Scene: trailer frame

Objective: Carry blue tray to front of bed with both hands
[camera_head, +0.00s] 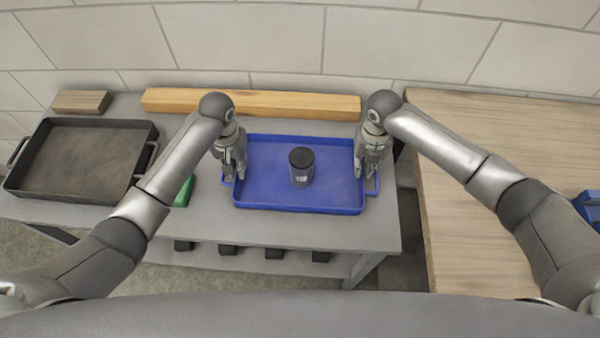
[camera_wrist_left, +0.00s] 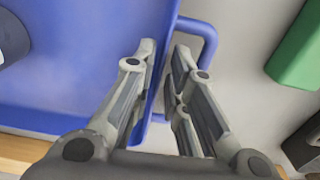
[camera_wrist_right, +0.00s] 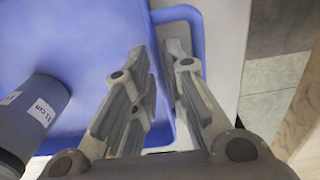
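The blue tray (camera_head: 270,200) lies flat on a grey table, with a loop handle at each short end. A dark canister with a black lid (camera_head: 301,168) stands upright in it. My left gripper (camera_head: 232,170) is at the tray's left end, pointing down. In the left wrist view its fingers (camera_wrist_left: 163,50) straddle the tray's end wall, one inside, one by the handle (camera_wrist_left: 212,42). My right gripper (camera_head: 369,170) straddles the right end wall likewise; its fingers (camera_wrist_right: 156,50) show in the right wrist view. Whether the fingers press on the walls I cannot tell. The bed is not identifiable.
A dark metal tray (camera_head: 80,160) sits at the table's left, with a green object (camera_head: 184,191) beside it. A wooden beam (camera_head: 250,103) lies behind the blue tray. A wooden surface (camera_head: 480,220) stands close on the right, with another blue item (camera_head: 590,207) at its edge.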

